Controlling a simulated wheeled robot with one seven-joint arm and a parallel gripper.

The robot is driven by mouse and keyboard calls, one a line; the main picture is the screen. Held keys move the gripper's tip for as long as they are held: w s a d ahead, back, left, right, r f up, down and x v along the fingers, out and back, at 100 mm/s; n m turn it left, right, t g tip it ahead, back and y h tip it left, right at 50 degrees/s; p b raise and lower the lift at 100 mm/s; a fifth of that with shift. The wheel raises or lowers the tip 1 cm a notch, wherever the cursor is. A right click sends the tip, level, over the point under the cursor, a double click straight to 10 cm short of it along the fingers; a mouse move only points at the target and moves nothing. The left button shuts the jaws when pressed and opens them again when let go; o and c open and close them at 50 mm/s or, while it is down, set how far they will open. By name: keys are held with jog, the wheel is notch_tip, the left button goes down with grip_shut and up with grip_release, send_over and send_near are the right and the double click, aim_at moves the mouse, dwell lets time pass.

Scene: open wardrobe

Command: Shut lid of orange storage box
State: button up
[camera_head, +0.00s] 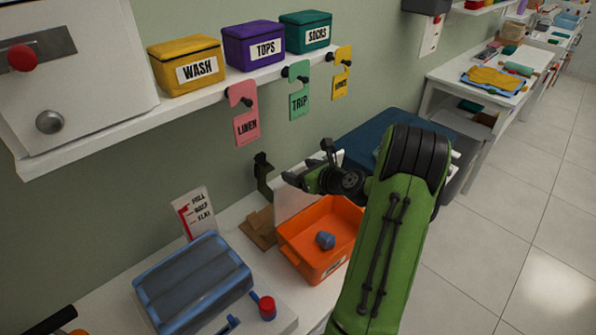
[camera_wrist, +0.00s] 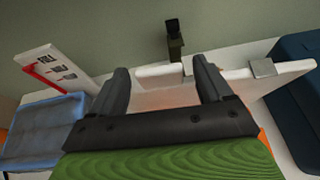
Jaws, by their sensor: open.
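The orange storage box (camera_head: 290,252) sits on the white counter with its top open and a small blue roll (camera_head: 325,240) inside. Its white lid (camera_head: 290,203) stands raised at the back of the box, partly hidden by my gripper and arm. In the wrist view the lid (camera_wrist: 285,82) runs across behind the fingers, with a grey clip on its edge. My gripper (camera_head: 309,163) is open and empty, above the box close to the lid. In the wrist view the fingers (camera_wrist: 164,78) are spread, and I cannot tell whether they touch the lid.
A blue ribbed case (camera_head: 195,283) stands left of the box. A dark blue box (camera_head: 365,135) stands to the right, close to my arm. A shelf with labelled bins (camera_head: 187,70) hangs above.

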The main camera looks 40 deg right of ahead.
jog(key=shift+w+f, duration=0.25)
jog(key=shift+w, duration=0.45)
jog(key=shift+c, duration=0.4)
